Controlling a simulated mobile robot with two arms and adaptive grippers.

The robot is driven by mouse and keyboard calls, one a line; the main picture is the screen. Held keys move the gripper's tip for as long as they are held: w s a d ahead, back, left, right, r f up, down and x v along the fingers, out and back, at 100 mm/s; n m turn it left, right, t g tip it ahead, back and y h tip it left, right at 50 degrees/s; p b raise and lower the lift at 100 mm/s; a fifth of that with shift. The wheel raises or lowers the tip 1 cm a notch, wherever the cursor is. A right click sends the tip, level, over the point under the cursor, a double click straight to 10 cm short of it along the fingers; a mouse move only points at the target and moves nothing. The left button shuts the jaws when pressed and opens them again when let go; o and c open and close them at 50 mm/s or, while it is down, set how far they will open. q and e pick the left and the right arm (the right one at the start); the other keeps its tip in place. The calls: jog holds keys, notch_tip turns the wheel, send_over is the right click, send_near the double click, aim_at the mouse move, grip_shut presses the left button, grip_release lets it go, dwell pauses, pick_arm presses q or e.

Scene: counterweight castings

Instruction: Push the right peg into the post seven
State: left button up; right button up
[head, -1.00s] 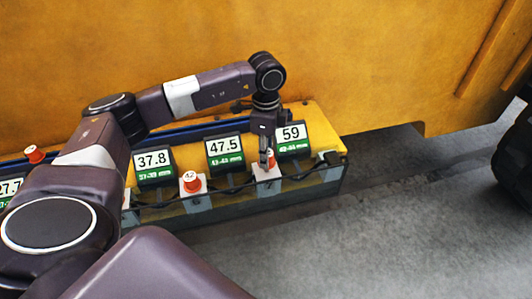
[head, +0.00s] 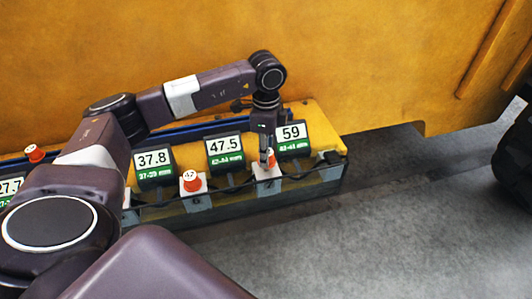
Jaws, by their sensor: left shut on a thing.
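My left gripper (head: 267,155) points straight down at the white-topped post (head: 268,173) in front of the display reading 59 (head: 292,133). It is shut on an orange peg (head: 273,158), which shows only in part beside the fingers. The peg is at the top of that post; how deep it sits is hidden by the fingers. The post's number is too small to read. Another orange peg (head: 191,181) with a white top stands upright on the post (head: 196,200) to the left. My right gripper is not in view.
Displays reading 47.5 (head: 225,147) and 37.8 (head: 154,160) stand along the yellow bench (head: 325,125). A dark cable (head: 232,187) runs along its front.

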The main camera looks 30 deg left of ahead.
pick_arm(q)
jog(key=shift+f+b, duration=0.55)
jog(key=shift+f, duration=0.15)
jog(key=shift+f+b, duration=0.75)
jog(key=shift+f, duration=0.3)
jog(key=shift+s, duration=0.1)
dwell(0.3)
jog(key=o, duration=1.2)
jog(key=shift+o, duration=0.2)
notch_tip(320, 180, up, 12)
jog(key=shift+f, duration=0.1)
